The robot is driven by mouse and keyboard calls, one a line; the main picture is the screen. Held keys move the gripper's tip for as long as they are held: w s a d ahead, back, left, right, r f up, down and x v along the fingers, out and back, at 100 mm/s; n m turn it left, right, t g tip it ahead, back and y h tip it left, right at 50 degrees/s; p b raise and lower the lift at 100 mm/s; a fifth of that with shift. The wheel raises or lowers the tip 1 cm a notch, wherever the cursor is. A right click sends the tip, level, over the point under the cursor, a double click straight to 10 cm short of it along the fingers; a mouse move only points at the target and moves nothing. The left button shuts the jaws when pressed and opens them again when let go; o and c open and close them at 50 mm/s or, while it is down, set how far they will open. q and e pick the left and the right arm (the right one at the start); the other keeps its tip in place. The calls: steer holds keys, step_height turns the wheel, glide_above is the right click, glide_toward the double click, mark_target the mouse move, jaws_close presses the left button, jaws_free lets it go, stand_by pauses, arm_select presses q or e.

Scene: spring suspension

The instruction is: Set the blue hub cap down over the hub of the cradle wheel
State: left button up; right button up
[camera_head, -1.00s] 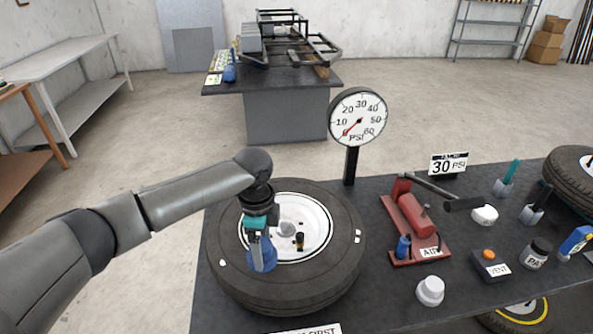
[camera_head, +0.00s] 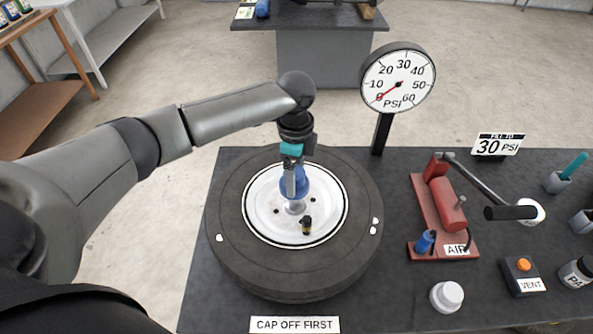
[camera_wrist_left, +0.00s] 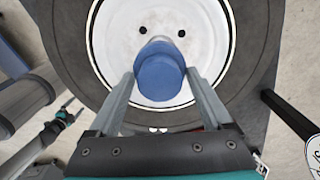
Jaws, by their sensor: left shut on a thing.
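The cradle wheel (camera_head: 232,262) lies flat on the dark bench, a black tyre around a white rim with several dark holes. Its pale hub (camera_head: 294,207) shows at the rim's middle, just below the cap. My left gripper (camera_head: 293,185) is shut on the blue hub cap (camera_head: 301,177) over the wheel. In the left wrist view the cap (camera_wrist_left: 159,78) sits between both fingers and hides most of the hub. Whether the cap touches the hub cannot be told.
A pressure gauge (camera_head: 398,83) on a post stands behind the wheel at right. A red air pump (camera_head: 437,215), a white knob-like cap (camera_head: 446,296) and a vent box (camera_head: 523,275) stand to the right. A dark valve piece (camera_head: 306,225) sticks up from the rim.

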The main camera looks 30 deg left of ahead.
arm_select(q)
steer(key=shift+r+p, duration=0.15)
steer(key=shift+p, duration=0.45)
steer(key=b, duration=0.2)
glide_above(296, 203)
steer(key=shift+f, duration=2.75)
arm_select(e)
steer(key=shift+w+f, duration=0.25)
steer(key=shift+w, duration=0.15)
arm_select(q)
steer(key=shift+f+b, duration=0.55)
steer(key=shift+f, duration=0.65)
arm_select(e)
steer(key=shift+d+f, duration=0.1)
steer(key=shift+f, duration=0.55)
arm_select(q)
steer(key=o, duration=1.2)
steer(key=shift+c, duration=0.2)
steer(key=shift+r, duration=0.1)
arm_select(e)
steer(key=shift+r, duration=0.1)
arm_select(q)
step_height(296, 203, up, 7)
steer(key=p, duration=0.8)
arm_select(e)
step_height(296, 203, up, 8)
